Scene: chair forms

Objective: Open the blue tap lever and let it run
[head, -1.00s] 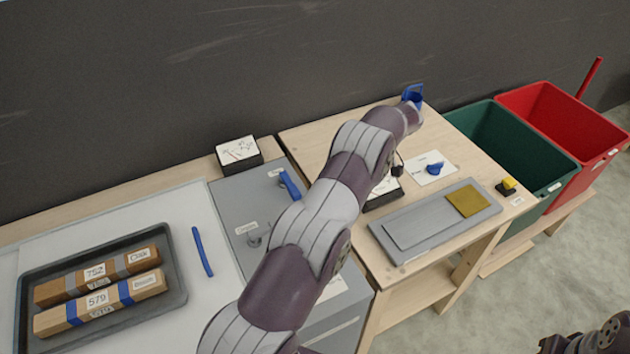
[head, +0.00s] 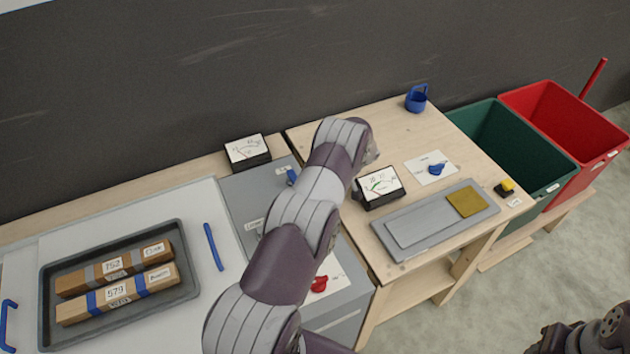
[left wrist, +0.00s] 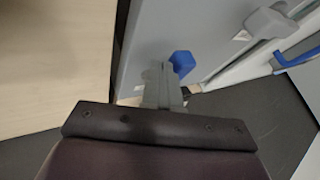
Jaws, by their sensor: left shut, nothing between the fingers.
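The blue tap lever (head: 291,176) stands on the grey panel at the back, left of my left arm, which hides part of it in the head view. In the left wrist view a blue piece (left wrist: 182,62), seemingly this lever, shows just right of my left gripper's tips. My left gripper (left wrist: 162,75) is shut and empty; I cannot tell whether it touches the blue piece. In the head view my own arm hides this gripper. My right gripper is not in view; only a dark part of mine shows at lower right.
A gauge box (head: 247,151) stands behind the panel, another gauge (head: 379,187) right of my arm. A red knob (head: 319,284) sits at the panel's front.

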